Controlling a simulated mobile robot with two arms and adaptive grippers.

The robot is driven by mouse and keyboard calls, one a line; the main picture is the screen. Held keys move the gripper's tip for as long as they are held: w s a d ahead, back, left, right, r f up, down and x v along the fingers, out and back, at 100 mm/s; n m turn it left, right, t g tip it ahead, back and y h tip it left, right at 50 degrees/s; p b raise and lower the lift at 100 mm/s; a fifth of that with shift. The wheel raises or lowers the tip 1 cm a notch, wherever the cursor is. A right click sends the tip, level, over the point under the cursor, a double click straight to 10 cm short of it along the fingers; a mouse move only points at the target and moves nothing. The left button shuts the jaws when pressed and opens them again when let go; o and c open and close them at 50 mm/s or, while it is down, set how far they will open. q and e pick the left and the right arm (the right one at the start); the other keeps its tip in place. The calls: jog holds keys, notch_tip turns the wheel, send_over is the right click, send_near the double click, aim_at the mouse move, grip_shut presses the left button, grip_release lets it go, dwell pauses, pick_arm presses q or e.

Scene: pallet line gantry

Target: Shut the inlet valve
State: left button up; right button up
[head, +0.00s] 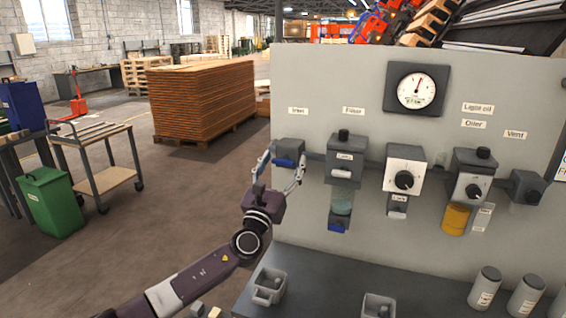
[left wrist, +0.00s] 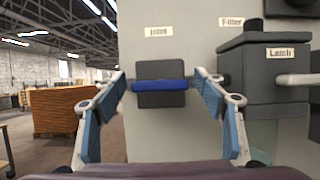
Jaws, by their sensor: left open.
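The inlet valve (head: 290,151) is a dark grey block under the "Inlet" label at the left end of the panel. In the left wrist view the valve body (left wrist: 160,99) has a blue handle (left wrist: 159,86) lying level across its front. My left gripper (head: 279,171) is open, its two fingers on either side of the valve. In the left wrist view the left gripper's fingers (left wrist: 165,92) stand left and right of the handle, with gaps and no visible contact. My right gripper is not in view.
Right of the valve are the filter unit (head: 345,160), a gauge (head: 417,89), a regulator (head: 404,168), an oiler (head: 472,176) and a vent block (head: 526,188). The grey bench (head: 340,280) below holds bins and canisters. A cart (head: 100,160) and plank stack (head: 202,98) stand left.

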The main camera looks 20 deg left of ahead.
pick_arm(q)
jog(key=c, duration=1.2)
jog(key=shift+o, duration=0.2)
